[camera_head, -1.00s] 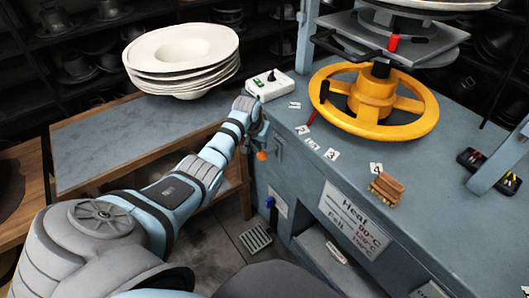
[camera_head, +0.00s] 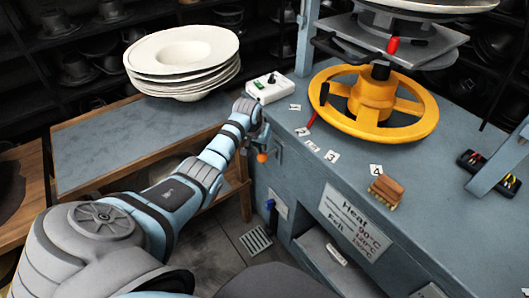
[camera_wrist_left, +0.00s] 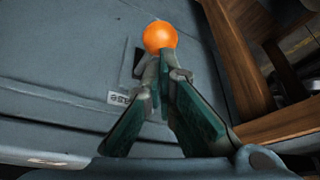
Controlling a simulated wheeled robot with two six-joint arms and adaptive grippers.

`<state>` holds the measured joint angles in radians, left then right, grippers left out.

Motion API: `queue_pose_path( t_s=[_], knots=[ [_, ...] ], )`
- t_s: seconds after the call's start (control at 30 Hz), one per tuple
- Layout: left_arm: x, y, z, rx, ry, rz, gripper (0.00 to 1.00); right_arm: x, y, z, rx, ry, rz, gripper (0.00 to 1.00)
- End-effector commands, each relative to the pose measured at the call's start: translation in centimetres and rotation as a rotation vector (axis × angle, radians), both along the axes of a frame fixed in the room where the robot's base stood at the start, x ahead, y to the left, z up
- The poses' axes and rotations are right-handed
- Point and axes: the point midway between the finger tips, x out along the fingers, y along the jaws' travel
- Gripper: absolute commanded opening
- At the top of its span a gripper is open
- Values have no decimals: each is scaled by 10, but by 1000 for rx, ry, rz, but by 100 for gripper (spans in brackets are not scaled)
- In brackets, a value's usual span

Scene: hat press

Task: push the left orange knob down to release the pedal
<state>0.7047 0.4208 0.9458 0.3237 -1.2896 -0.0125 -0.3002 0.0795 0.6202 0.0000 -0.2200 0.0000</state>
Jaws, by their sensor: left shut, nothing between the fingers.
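The orange knob (camera_head: 262,157) is a small ball at the left side of the blue-grey press cabinet, just below its top edge. I cannot tell whether the tips touch the ball. The pedal cannot be made out, and my right gripper is out of view.
A blue knob (camera_head: 270,204) is lower on the cabinet front. A stack of white hat shapes (camera_head: 182,60) stands on the side table (camera_head: 110,149).

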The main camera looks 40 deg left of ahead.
Motion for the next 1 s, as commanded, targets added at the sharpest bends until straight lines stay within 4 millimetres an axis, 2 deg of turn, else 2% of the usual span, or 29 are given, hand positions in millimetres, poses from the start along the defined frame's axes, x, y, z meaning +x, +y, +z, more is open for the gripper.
queue_pose_path(
  t_s=[0.37,1.0],
  knots=[
    [0,0,-2,0,0,0,0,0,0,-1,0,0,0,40],
    [0,0,-28,0,1,0,0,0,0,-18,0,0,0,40]
  ],
)
